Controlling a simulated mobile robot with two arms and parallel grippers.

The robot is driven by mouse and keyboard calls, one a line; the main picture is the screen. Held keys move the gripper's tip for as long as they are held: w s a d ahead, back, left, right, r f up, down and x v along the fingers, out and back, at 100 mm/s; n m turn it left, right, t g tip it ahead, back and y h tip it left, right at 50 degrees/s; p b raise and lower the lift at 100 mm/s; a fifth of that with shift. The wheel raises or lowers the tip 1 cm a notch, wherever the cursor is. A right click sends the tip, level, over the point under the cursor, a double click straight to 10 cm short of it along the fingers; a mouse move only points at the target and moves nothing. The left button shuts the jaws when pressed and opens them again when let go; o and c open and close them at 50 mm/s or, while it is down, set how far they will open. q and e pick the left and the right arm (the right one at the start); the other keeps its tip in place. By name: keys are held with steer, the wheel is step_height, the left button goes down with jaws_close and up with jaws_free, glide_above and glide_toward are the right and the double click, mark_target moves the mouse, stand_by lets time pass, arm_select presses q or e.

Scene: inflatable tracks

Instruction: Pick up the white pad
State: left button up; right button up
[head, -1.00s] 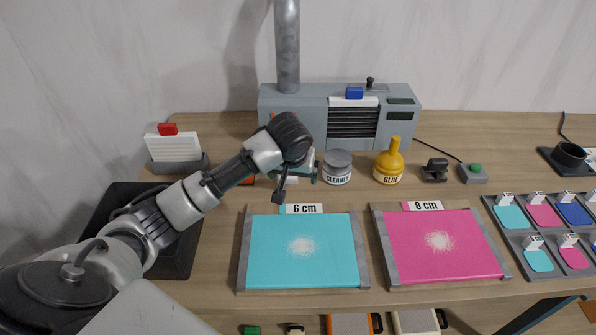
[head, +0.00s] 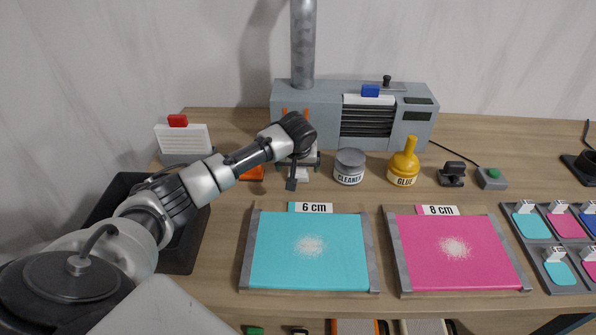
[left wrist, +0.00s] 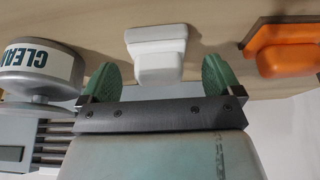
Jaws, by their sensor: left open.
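The white pad (left wrist: 157,52) is a small white block with a raised grip, resting on the wooden table; in the left wrist view it lies between and just beyond my fingertips. In the head view only a small part of the white pad (head: 302,175) shows below my wrist. My left gripper (left wrist: 160,78) is open and empty, its two green fingers spread on either side of the pad's grip, apart from it. In the head view the left gripper (head: 298,163) is largely hidden by my arm. My right gripper is not in view.
An orange pad (left wrist: 285,48) lies on one side of the white pad, and the grey cleaner jar (head: 349,166) stands on the other. The grey machine (head: 300,98) is behind. A yellow glue bottle (head: 404,165), cyan panel (head: 290,265) and pink panel (head: 430,265) are on the table.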

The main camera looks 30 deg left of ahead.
arm_select(q)
steer(key=shift+x, duration=0.95)
steer(key=shift+r, duration=0.1)
steer(key=shift+c, duration=0.2)
steer(key=c, duration=1)
steer(key=shift+r, duration=0.5)
steer(key=r, duration=0.1)
steer(key=d+r, duration=0.1)
steer(key=r, duration=0.1)
steer(key=shift+w+r+b, duration=0.2)
steer(key=shift+r+b, duration=0.05)
steer(key=shift+b, duration=0.05)
steer(key=w+d+r, duration=0.1)
steer(key=d+r, duration=0.1)
steer(key=d, duration=0.1)
steer(key=w+d+r, duration=0.1)
steer(key=d+r, duration=0.1)
steer(key=d, duration=0.2)
steer(key=d+r+b, duration=0.1)
steer(key=d+r, duration=0.1)
steer(key=d, duration=0.1)
steer(key=shift+w+d+r, duration=0.2)
steer(key=shift+w+r, duration=0.05)
steer(key=shift+w, duration=0.15)
